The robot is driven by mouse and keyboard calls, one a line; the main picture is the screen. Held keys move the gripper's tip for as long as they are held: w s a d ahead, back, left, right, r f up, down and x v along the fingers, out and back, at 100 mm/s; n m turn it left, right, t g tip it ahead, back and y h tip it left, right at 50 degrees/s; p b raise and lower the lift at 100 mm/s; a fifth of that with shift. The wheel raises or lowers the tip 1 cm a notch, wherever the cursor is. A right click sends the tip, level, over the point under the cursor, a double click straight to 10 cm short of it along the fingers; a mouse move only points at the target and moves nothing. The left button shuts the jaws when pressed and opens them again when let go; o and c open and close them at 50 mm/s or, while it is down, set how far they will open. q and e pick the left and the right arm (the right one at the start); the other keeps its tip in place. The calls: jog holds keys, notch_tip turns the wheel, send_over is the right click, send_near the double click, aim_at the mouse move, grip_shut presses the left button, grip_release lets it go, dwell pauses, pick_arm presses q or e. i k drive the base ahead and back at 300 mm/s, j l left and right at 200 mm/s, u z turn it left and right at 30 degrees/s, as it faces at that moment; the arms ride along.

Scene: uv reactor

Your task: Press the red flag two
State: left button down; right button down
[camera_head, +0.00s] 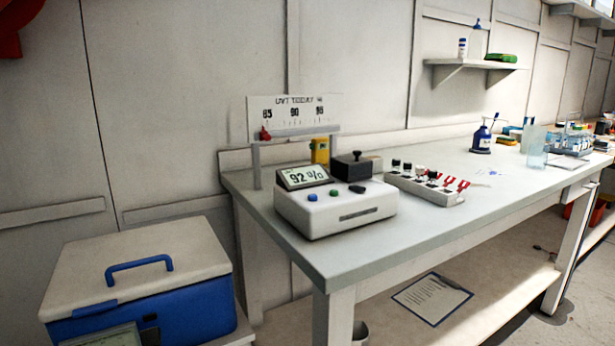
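A grey-white rack (428,191) stands on the bench behind and right of the white meter. Two small red flag-like pieces stand at its right part, a nearer one (448,182) and a farther one (463,185). Several dark-capped vials (407,168) stand along the rack's left part. A red pointer (265,134) sits under the 85 mark on a white scale board (290,117) at the back left of the bench. Which red piece counts as flag two cannot be told. Neither gripper is in view.
The bench front (440,225) is clear. A blue-white cooler (135,265) stands left.

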aim_at(450, 179)
jog(key=i+l, duration=0.2)
jog(key=l, duration=0.15)
jog(key=i+l+u, duration=0.1)
jog(key=l, duration=0.2)
jog(key=i+l+u, duration=0.1)
jog(key=i+l, duration=0.3)
jog(key=l, duration=0.35)
jog(key=i+l+u, duration=0.1)
jog(key=l, duration=0.25)
jog(key=i+l, duration=0.2)
jog(key=l, duration=0.15)
jog(key=i+l+u, duration=0.15)
jog(key=l, duration=0.25)
jog(key=i+l, duration=0.1)
jog(key=l, duration=0.25)
